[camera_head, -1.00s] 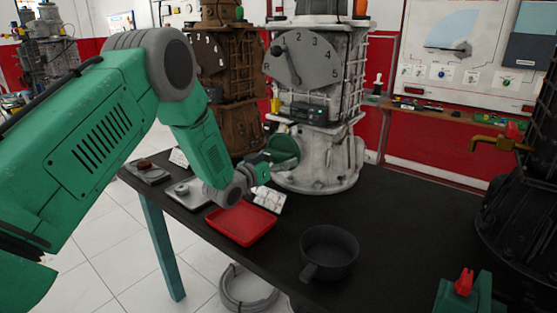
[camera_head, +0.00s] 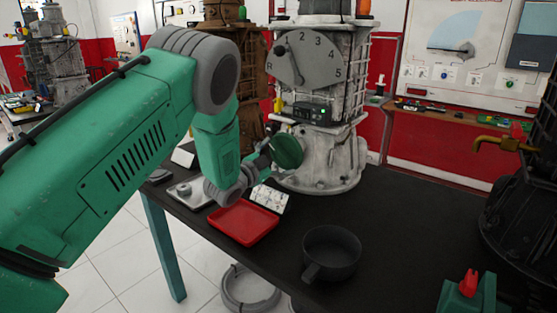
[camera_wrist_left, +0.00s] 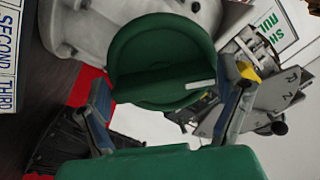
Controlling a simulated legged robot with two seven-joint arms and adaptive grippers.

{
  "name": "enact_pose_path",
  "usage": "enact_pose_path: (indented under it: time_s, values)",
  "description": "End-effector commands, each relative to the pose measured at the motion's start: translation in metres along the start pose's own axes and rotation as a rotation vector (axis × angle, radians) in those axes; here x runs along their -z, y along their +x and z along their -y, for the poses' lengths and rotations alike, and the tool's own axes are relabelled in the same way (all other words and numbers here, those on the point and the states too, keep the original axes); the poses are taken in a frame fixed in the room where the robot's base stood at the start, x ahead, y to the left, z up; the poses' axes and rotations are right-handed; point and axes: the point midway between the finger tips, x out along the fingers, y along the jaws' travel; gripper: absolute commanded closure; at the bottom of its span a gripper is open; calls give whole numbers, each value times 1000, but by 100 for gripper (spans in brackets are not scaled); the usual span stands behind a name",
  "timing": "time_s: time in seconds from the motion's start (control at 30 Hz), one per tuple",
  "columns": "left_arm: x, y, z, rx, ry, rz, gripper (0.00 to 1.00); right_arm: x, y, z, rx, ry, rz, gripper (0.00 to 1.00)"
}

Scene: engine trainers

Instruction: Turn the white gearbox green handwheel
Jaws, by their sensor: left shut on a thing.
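The white gearbox (camera_head: 318,160) stands on the black table, with a numbered grey dial (camera_head: 310,62) on its upper part. Its green handwheel (camera_head: 289,152) sticks out at the lower left front. My left gripper (camera_head: 266,153) is at the handwheel's left side, shut on it. In the left wrist view the round green handwheel (camera_wrist_left: 160,50) lies between the two spread fingers of my left gripper (camera_wrist_left: 168,88), and a small white mark shows on its near edge. The exact finger contact is partly hidden. My right gripper is not in view.
A red tray (camera_head: 243,222), a white card (camera_head: 269,198) and a dark grey pan (camera_head: 331,250) are on the table in front of the gearbox. A brown gearbox (camera_head: 250,80) stands behind to the left.

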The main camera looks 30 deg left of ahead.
Motion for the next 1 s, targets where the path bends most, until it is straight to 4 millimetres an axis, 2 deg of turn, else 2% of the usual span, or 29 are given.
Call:
enact_pose_path:
  time_s: [0.63, 0.67, 0.7, 1.0]
  values:
    - [3, 2, 3, 7, 48, -7, 42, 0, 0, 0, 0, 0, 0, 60]
    - [3, 2, 3, 6, 48, -7, 6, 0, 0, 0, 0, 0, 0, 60]
    - [3, 2, 3, 6, 48, -7, 0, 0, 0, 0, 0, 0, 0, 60]
    - [1, -1, 1, 1, 47, -1, 0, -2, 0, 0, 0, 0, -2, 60]
